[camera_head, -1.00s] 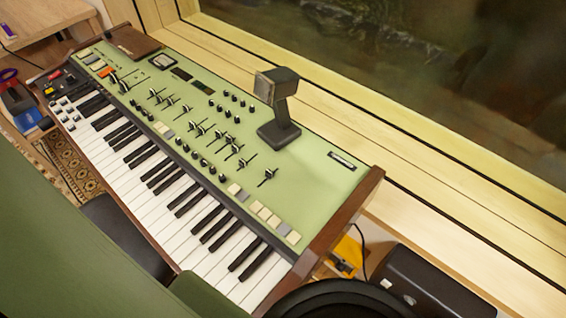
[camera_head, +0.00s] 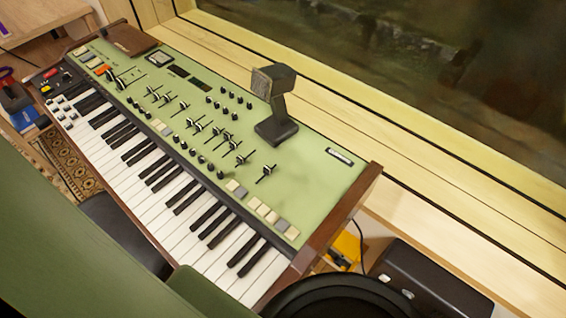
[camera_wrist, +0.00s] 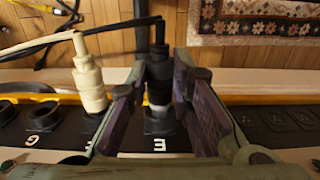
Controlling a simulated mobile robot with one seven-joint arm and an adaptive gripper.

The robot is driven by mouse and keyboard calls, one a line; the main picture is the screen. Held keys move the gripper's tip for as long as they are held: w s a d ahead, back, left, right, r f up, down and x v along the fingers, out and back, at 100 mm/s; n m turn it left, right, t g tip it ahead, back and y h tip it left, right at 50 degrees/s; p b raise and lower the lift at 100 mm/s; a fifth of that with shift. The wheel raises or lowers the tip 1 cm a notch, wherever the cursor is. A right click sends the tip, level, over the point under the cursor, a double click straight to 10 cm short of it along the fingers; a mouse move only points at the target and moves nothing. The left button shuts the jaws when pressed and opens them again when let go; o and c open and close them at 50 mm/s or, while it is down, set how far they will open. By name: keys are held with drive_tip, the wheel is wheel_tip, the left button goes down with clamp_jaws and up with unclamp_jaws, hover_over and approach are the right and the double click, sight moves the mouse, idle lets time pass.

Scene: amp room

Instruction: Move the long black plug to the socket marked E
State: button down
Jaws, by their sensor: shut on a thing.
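In the wrist view, my gripper (camera_wrist: 160,92) has its purple-padded fingers on either side of the long black plug (camera_wrist: 158,70). It is shut on this plug, which stands about upright. The plug's silver lower end (camera_wrist: 158,112) is right at the dark socket marked E (camera_wrist: 160,145). I cannot tell how deep it sits in the socket. The gripper does not show in the head view.
A cream plug (camera_wrist: 89,78) with a cable stands just left of my gripper. Open sockets (camera_wrist: 42,117), one marked G, lie further left. Black cables run behind. In the head view, a green keyboard (camera_head: 310,165) carries a dark lamp-like object (camera_head: 275,105).

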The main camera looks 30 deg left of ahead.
drive_tip(key=shift+w, duration=0.4)
idle(0.6)
drive_tip(key=c, duration=1.4)
unclamp_jaws()
drive_tip(key=shift+o, duration=0.2)
wheel_tip(320, 180, up, 8)
drive_tip(key=shift+d+f, duration=0.1)
drive_tip(key=shift+f, duration=0.1)
